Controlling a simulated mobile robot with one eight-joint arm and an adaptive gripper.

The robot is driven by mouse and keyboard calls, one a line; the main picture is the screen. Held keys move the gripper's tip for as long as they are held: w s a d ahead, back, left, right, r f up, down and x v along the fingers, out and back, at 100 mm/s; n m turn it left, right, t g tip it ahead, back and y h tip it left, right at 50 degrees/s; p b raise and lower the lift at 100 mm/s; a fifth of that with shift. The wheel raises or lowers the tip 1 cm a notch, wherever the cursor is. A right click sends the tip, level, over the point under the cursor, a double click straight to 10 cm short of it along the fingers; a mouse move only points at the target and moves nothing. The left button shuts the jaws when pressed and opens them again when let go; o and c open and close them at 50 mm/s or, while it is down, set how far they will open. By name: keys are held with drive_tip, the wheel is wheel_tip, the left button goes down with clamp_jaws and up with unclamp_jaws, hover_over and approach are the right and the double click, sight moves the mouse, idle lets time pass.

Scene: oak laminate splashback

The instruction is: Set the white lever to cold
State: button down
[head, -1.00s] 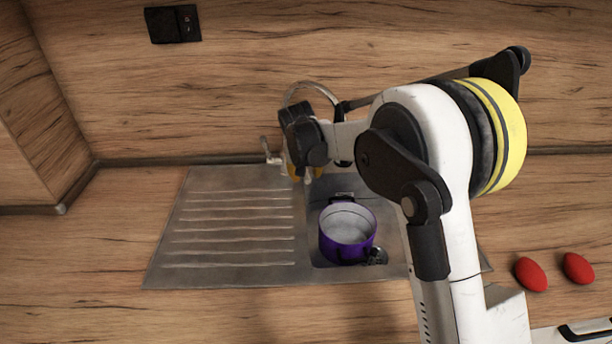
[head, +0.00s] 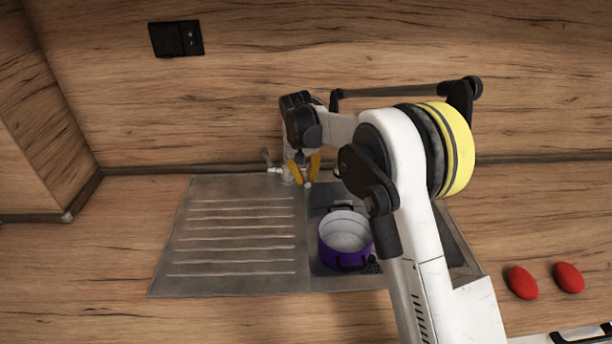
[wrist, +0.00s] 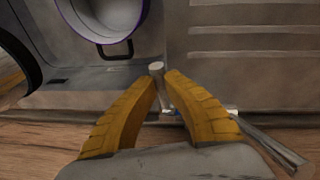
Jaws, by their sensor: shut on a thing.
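My gripper (head: 307,181) is at the tap behind the sink, its yellow fingers pointing down. In the wrist view the fingers (wrist: 162,80) are closed around a pale lever with a round end (wrist: 156,68), which sticks out between their tips. I take it to be the white lever; its pale tip also shows in the head view (head: 308,186). Its lower part is hidden by the fingers. A separate grey metal handle (wrist: 265,140) lies to the right there, and left of the gripper in the head view (head: 267,157).
A purple pot (head: 346,240) stands in the sink basin, in front of the tap. The ribbed drainboard (head: 235,235) to the left is clear. Two red oval objects (head: 522,282) (head: 569,277) lie on the counter at right. A black socket (head: 177,38) is on the wall.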

drive_tip(key=c, duration=1.4)
unclamp_jaws()
drive_tip(key=shift+c, duration=0.2)
